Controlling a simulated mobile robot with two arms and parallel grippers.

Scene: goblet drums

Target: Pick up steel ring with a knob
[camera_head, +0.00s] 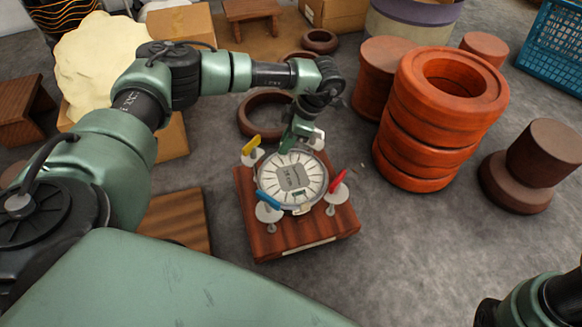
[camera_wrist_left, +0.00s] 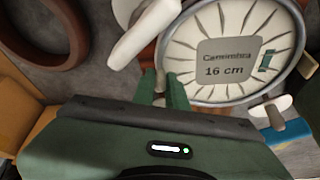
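The steel ring (camera_head: 325,180) is a thin silver rim around a pale, slatted round face on a reddish wooden block (camera_head: 262,238). In the left wrist view the ring (camera_wrist_left: 226,102) surrounds a grey label reading 16 cm. My left gripper (camera_head: 297,139) reaches down to the ring's far edge. In the wrist view its two green fingers (camera_wrist_left: 162,90) stand a little apart, with a small pale piece, possibly the knob, between them. Whether they press on it is unclear. My right gripper is out of view; only part of my right arm shows at the lower right.
Pale discs with yellow (camera_head: 251,146), blue (camera_head: 268,202) and red (camera_head: 338,183) levers stand around the ring, close to the gripper. A stack of orange clay rings (camera_head: 430,150) stands to the right. Brown rings (camera_head: 250,128) lie behind. Grey floor is free at front right.

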